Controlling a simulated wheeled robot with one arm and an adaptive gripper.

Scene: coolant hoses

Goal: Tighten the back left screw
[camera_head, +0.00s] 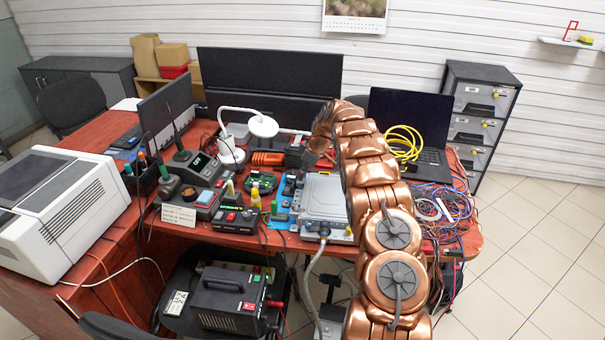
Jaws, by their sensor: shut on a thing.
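A flat silver-grey unit (324,192) lies on a blue mat (283,193) at the middle of the table. My copper arm arches over its right side and bends down behind it. My gripper (298,157) shows only as a small dark shape at the arm's end, just beyond the unit's back left part. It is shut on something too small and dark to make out. An orange tool-like thing (268,158) shows just left of it; I cannot tell whether they touch. The back left screw is too small to see.
A white lamp (262,126), a green circuit board (262,183) and several meters stand left of the unit. A laptop (410,115) with a coiled yellow cable (403,141) is at the back right. Tangled wires (447,210) cover the table's right end.

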